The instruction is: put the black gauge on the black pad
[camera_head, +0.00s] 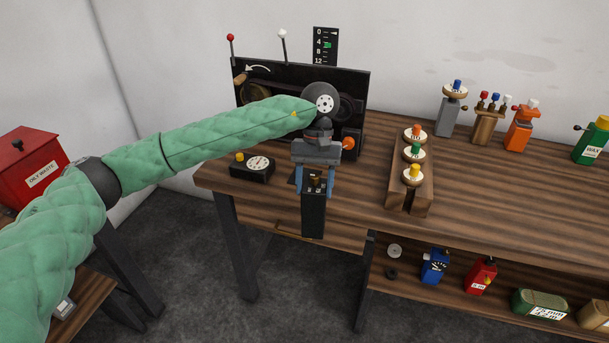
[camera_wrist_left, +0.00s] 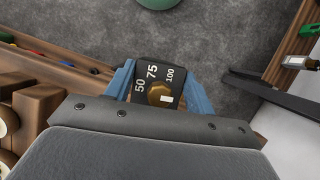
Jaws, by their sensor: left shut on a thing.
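My left gripper (camera_head: 314,188) comes in over the front edge of the bench and is shut on the black gauge (camera_head: 313,217). The gauge is a tall black block with a brass knob, held upright in front of the bench edge. In the left wrist view the gauge (camera_wrist_left: 158,84) sits between the blue fingers (camera_wrist_left: 160,90), with the marks 50, 75 and 100 on its face. A dark patch (camera_head: 293,180) shows beside the gripper on the bench; I cannot tell whether it is the black pad. My right gripper is not in view.
A black box with a white dial (camera_head: 252,168) stands left of the gripper. The black dynamo panel (camera_head: 355,88) is behind. A wooden block with several topped pegs (camera_head: 412,190) stands to the right. Several cans stand on the lower shelf (camera_head: 408,284).

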